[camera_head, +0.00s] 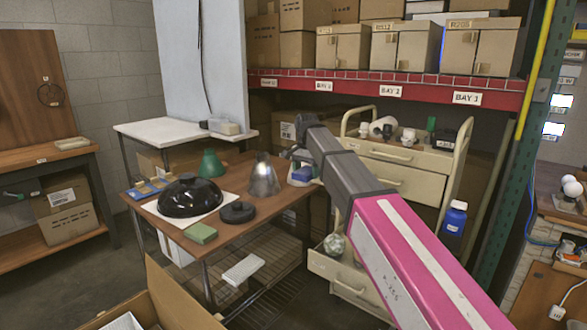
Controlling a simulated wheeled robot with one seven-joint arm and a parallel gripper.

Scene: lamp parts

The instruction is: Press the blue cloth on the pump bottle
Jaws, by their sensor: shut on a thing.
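My arm reaches from the lower right to the far right corner of the brown work table (230,233). My gripper (301,164) is there, small and partly hidden by my own wrist. It is shut on a small blue thing, which looks like the blue cloth (301,173). A whitish object, probably the pump bottle (295,182), stands upright right at the cloth. The cloth seems to be against it, but I cannot tell contact for sure. The bottle's top is hidden behind the gripper.
A metal cone shade (263,179), a green cone shade (211,164), a glossy black dome (190,197), a black disc (237,212) and a green block (200,233) occupy the table. A cream drawer cart (405,155) stands behind my arm, with a blue jug (453,224) nearby.

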